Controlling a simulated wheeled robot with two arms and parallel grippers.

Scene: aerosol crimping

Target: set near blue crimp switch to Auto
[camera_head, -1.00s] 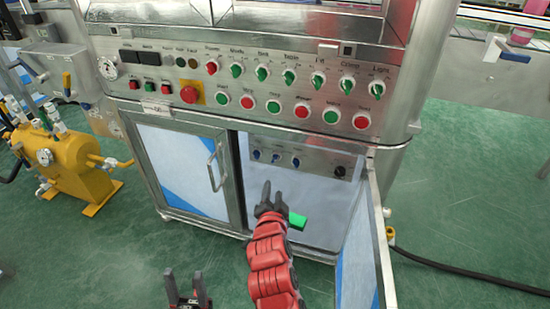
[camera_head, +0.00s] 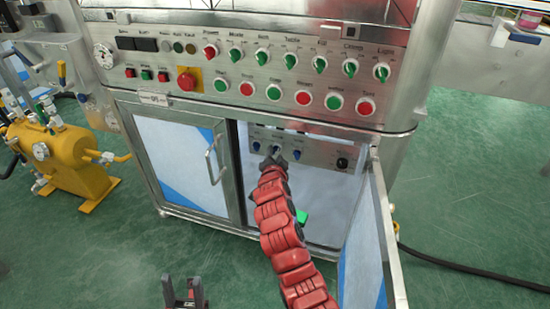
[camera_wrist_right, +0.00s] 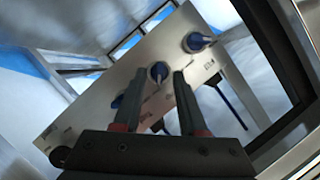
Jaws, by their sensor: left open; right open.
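A metal panel (camera_head: 318,158) inside the open lower cabinet carries three blue switches: a left one (camera_head: 256,146), a middle one at my right gripper, and a right one (camera_head: 297,154). Their labels are too small to read. My right gripper (camera_head: 276,156) is open at the middle switch and partly hides it. In the right wrist view, the middle switch (camera_wrist_right: 157,71) shows between the open fingertips (camera_wrist_right: 160,76); contact is unclear. Another blue switch (camera_wrist_right: 197,42) is beyond the right finger. My left gripper (camera_head: 185,295) is open and empty low in the head view.
The open cabinet door (camera_head: 365,245) stands right of my right arm. A closed door (camera_head: 180,165) is to the left. A green object (camera_head: 302,216) sits low in the opening. The upper panel (camera_head: 250,70) has several knobs and buttons.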

